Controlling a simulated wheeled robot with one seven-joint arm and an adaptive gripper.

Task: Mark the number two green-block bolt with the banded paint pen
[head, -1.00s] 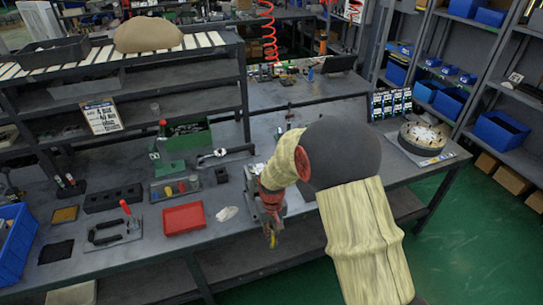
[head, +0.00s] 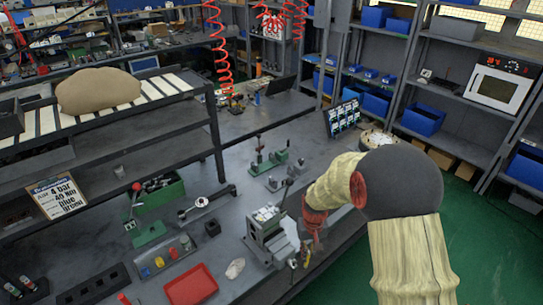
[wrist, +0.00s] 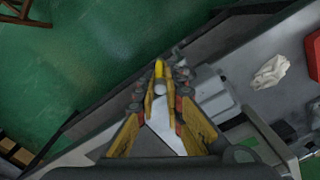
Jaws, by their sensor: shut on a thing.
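My gripper (head: 305,258) hangs at the front edge of the bench, just right of a grey vise (head: 262,238). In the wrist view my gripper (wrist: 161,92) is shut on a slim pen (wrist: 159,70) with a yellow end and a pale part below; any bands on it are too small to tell. Green fixtures with upright posts (head: 268,162) stand on the bench behind the vise. Another green fixture (head: 150,234) with a lever stands to the left. Bolts and their numbers are too small to make out.
A red tray (head: 190,287), a crumpled white rag (head: 235,268) and a holder with coloured pieces (head: 165,256) lie left of the vise. Green floor (wrist: 85,60) lies open beside the bench.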

